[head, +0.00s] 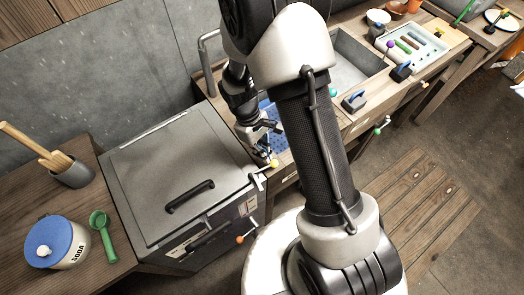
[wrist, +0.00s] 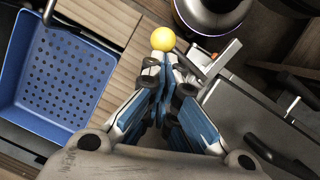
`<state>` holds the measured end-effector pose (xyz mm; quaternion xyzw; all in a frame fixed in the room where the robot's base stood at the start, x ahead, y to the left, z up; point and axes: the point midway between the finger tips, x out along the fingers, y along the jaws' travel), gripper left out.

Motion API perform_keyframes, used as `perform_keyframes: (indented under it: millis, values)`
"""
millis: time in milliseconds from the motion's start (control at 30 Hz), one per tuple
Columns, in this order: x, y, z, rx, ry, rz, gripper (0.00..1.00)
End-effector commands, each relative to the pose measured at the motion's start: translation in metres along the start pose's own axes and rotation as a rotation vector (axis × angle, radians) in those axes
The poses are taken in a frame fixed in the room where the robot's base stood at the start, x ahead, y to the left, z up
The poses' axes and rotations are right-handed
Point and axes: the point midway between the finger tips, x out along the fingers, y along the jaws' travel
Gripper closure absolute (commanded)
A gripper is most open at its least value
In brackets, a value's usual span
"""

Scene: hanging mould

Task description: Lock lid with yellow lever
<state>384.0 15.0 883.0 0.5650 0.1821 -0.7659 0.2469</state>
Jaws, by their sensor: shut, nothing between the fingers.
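The yellow lever's ball knob (head: 274,163) is at the right side of the grey box, by the lid's right corner. It also shows in the wrist view as a yellow ball (wrist: 163,39), with a metal bracket (wrist: 218,62) to its right. The grey lid (head: 175,170) lies down on the box and has a black handle (head: 190,196). My gripper (head: 266,153) is close to the yellow knob. In the wrist view my gripper's fingertips (wrist: 167,62) are together, empty, just below the ball; I cannot tell whether they touch it. The lever's stem is mostly hidden.
A lever with an orange knob (head: 240,239) is on the box's front. A blue perforated basket (wrist: 65,75) sits left of the gripper in the wrist view.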

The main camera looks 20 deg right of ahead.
Motion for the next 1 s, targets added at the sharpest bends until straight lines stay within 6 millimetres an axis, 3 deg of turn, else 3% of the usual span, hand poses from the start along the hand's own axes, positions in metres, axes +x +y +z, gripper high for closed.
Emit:
perform_keyframes:
  millis: [467,1000]
  values:
    - [0.002,0.001,0.01,0.162,-0.001,-0.051,1.0]
    - [0.011,-0.007,0.037,0.637,-0.002,-0.198,1.0]
